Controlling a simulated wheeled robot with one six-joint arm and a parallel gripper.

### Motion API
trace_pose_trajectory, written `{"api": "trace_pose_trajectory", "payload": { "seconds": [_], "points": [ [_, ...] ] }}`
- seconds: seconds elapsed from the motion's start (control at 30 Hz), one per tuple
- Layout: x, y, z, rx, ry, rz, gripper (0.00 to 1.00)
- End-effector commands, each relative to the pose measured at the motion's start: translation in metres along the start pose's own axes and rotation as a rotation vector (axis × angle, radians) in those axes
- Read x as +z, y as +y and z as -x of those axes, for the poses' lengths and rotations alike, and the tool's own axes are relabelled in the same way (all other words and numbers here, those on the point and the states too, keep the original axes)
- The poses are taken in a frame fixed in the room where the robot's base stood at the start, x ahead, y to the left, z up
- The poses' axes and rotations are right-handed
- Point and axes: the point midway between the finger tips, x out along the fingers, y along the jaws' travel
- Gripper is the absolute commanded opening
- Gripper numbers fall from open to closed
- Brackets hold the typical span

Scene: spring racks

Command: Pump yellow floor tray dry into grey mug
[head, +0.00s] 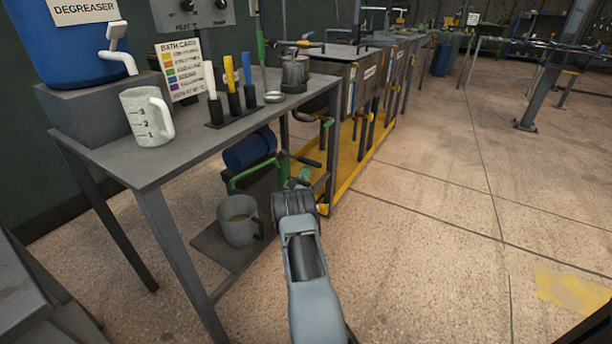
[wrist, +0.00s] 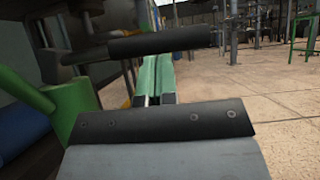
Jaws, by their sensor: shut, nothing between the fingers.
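A grey mug (head: 236,224) stands upright on the low shelf under the bench, with some greenish liquid in it. A green pump pipe (head: 240,180) ends above the mug; it also shows at the left of the wrist view (wrist: 75,112). The yellow floor tray (head: 352,172) lies under the tanks; its liquid level cannot be told. A black bar-shaped pump handle (wrist: 160,42) crosses just in front of my gripper (wrist: 161,78). My gripper is shut and empty, its green fingers close together near the handle. Whether they touch it cannot be told.
The grey bench (head: 160,158) carries a white measuring jug (head: 142,117), a blue degreaser barrel (head: 62,45) and several brushes. A blue cylinder (head: 250,150) is below it. Tanks (head: 350,75) stand behind. The floor to the right is open.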

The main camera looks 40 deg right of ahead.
Motion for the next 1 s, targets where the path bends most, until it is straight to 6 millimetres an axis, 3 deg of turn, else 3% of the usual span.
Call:
{"api": "trace_pose_trajectory", "payload": {
  "seconds": [0.23, 0.5, 0.83, 1.0],
  "points": [
    [0.004, 0.001, -0.003, -0.001, -0.001, -0.001, 0.00],
    [0.038, 0.002, -0.028, -0.003, -0.002, -0.001, 0.00],
    [0.037, -0.001, -0.030, -0.007, -0.001, 0.001, 0.00],
    [0.026, -0.002, -0.019, -0.004, 0.000, 0.002, 0.00]
  ]
}}
